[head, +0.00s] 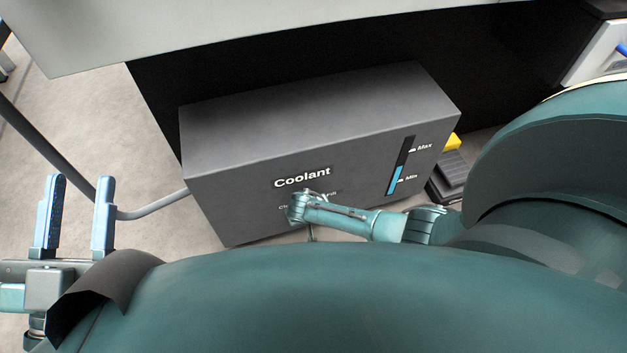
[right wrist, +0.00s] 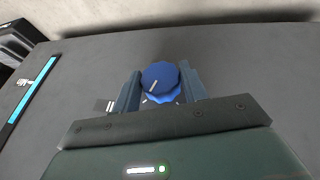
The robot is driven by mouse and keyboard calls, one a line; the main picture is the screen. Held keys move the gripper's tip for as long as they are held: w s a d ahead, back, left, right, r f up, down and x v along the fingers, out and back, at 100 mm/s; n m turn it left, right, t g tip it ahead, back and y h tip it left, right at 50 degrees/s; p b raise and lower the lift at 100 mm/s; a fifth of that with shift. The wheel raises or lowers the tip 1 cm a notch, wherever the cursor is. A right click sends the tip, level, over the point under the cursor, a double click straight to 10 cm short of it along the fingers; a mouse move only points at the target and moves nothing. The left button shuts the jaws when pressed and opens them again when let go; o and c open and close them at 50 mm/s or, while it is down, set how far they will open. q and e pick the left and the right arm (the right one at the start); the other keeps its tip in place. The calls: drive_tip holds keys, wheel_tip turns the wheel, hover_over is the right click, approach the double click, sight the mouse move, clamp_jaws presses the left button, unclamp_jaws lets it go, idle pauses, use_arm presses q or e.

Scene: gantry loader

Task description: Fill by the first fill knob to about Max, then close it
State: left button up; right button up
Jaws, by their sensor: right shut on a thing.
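The grey Coolant box (head: 235,200) stands on the floor with a Max/Min gauge (head: 405,150) at its right end. The blue level (head: 396,181) in the gauge is a little above the Min mark and well below Max. My right gripper (right wrist: 161,84) is shut on the blue fill knob (right wrist: 159,74), with one finger at each side. The knob's white pointer line slants to the lower left in the right wrist view. In the head view my right arm hides the knob and part of its lettering. My left gripper (head: 76,205) is open and empty, left of the box.
A grey hose (head: 150,208) runs along the floor to the box's left side. A yellow item (head: 453,143) and a dark object (head: 450,176) lie beside its right end. A large machine panel (head: 200,25) overhangs behind. Floor left of the box is mostly clear.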

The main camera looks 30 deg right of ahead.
idle(0.3)
drive_tip(key=o, duration=1)
use_arm(q)
drive_tip(key=shift+r, duration=0.1)
